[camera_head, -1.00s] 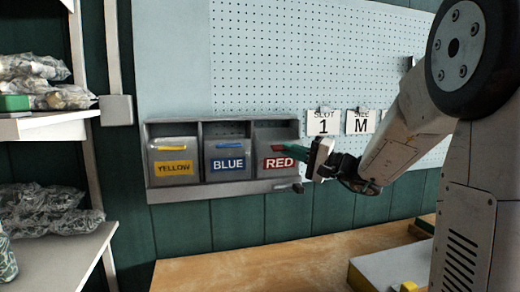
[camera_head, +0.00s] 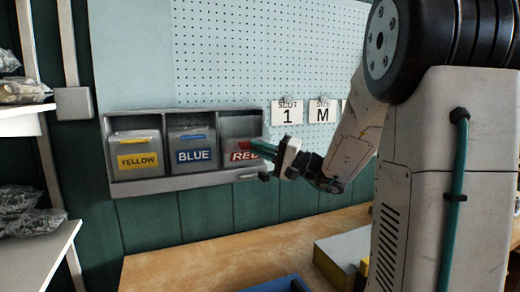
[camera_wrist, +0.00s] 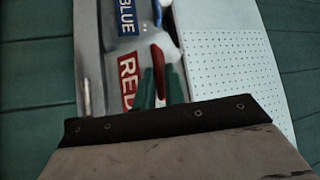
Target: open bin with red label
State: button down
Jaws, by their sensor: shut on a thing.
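The bin with the red label (camera_head: 240,157) is the right one of three grey bins in a wall rack. Its red handle (camera_head: 244,146) is between the teal fingers of my gripper (camera_head: 253,148), which is shut on it. The front of this bin appears to lean out, with a grey recess showing above it. The fingers hide the end of the label. In the wrist view the red label (camera_wrist: 128,83) and red handle (camera_wrist: 157,57) lie at the tips of my gripper (camera_wrist: 157,76).
The yellow-label bin (camera_head: 137,145) and blue-label bin (camera_head: 193,142) are to the left, both shut. Signs "1" (camera_head: 287,113) and "M" (camera_head: 322,111) hang on the pegboard (camera_head: 260,60). Shelves (camera_head: 40,250) stand at the left.

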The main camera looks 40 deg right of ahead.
jog(key=c, duration=1.6)
grip_release()
jog(key=shift+w+f, duration=0.2)
jog(key=shift+f, duration=0.2)
jog(key=shift+o, duration=0.2)
jog(key=shift+r, duration=0.15)
jog(key=shift+s, duration=0.1)
jog(key=v, duration=0.7)
jog(key=shift+s+d, duration=0.25)
jog(key=shift+s, duration=0.05)
